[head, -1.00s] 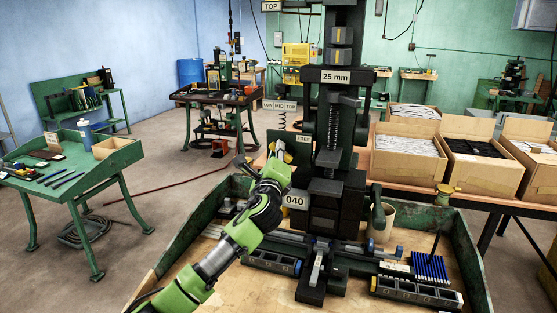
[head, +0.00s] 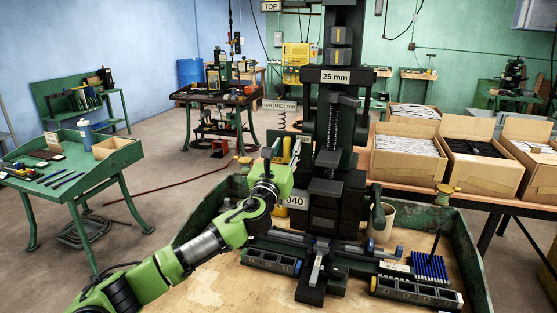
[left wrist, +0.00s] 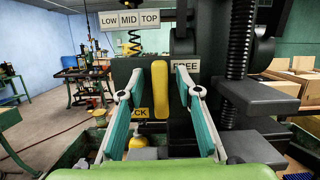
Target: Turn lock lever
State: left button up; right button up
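The lock lever is an upright yellow handle (left wrist: 160,90) on the dark press body in the left wrist view. It stands between a FREE label (left wrist: 186,67) at its right and a partly hidden label reading "CK" at its left. My left gripper (head: 282,150) is open at the left side of the press (head: 328,180). In the left wrist view its two teal-padded fingers stand on either side of the lever, with a visible gap on each side. How deep the lever lies between the fingers is hard to tell. My right gripper is not in view.
A LOW/MID/TOP sign (left wrist: 129,20) hangs above the lever. The press's black threaded column (left wrist: 236,60) and dark block stand close to the right. The green-walled bench (head: 445,222) holds blue rods (head: 430,267) and fixtures at the front. Cardboard boxes (head: 405,155) stand at right.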

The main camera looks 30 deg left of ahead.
aim_at(286, 144)
pick_arm(q)
jog(key=shift+s+d+p, duration=0.15)
jog(key=shift+s+p, duration=0.1)
jog(key=shift+s, duration=0.4)
jog(key=shift+s+d+p, duration=0.15)
jog(key=shift+s+p, duration=0.05)
jog(key=shift+s, duration=0.45)
jog(key=shift+s+d+p, duration=0.2)
jog(key=shift+s, duration=0.65)
jog(key=shift+s+d+p, duration=0.15)
jog(key=shift+s, duration=0.65)
